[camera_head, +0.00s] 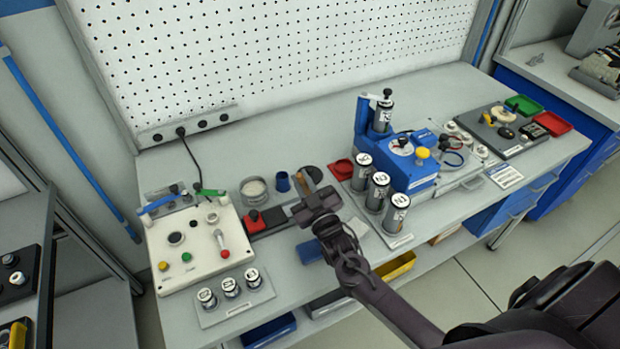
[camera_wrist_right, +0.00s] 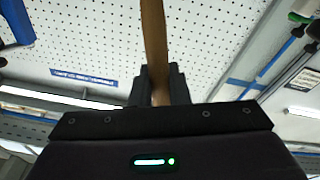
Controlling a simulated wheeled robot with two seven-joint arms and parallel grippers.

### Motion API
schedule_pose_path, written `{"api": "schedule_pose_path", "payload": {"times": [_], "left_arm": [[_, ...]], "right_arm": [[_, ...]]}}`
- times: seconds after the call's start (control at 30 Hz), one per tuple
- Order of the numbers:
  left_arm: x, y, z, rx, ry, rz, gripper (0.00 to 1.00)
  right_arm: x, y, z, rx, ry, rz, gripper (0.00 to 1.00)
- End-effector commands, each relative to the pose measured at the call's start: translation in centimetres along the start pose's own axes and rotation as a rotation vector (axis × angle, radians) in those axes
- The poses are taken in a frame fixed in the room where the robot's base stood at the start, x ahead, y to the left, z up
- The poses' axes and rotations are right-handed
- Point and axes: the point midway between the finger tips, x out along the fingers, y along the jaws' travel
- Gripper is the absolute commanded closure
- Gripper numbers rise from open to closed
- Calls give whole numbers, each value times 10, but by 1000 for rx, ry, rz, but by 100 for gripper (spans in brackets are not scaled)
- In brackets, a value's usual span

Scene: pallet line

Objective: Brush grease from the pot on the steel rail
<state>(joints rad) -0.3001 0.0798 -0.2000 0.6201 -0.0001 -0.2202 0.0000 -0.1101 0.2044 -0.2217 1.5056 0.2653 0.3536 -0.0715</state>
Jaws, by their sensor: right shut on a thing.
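My right gripper (camera_head: 308,203) is over the middle of the bench. It is shut on a flat wooden handle (camera_wrist_right: 154,40), which I take to be the brush; its brown end also shows in the head view (camera_head: 304,183). The bristles cannot be made out. A round pot (camera_head: 254,190) with pale contents, likely the grease, stands left of my gripper, apart from it. A dark rail-like strip (camera_head: 274,219) with a red block (camera_head: 254,221) lies just left of the gripper, partly hidden by it; I cannot tell surely that it is the steel rail. My left gripper is not in view.
A blue cup (camera_head: 282,183) and a dark round piece (camera_head: 312,174) stand behind the gripper. A pale control box (camera_head: 195,246) is at left. A blue machine (camera_head: 410,172) and several labelled cylinders (camera_head: 377,190) stand at right. The back of the bench (camera_head: 290,140) is clear.

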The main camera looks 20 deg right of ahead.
Motion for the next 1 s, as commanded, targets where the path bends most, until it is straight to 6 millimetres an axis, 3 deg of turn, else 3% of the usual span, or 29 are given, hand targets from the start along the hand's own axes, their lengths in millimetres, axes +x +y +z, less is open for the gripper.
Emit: {"api": "schedule_pose_path", "payload": {"times": [1.0], "left_arm": [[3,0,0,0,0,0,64]], "right_arm": [[-1,-58,-16,2,1,-1,100]]}}
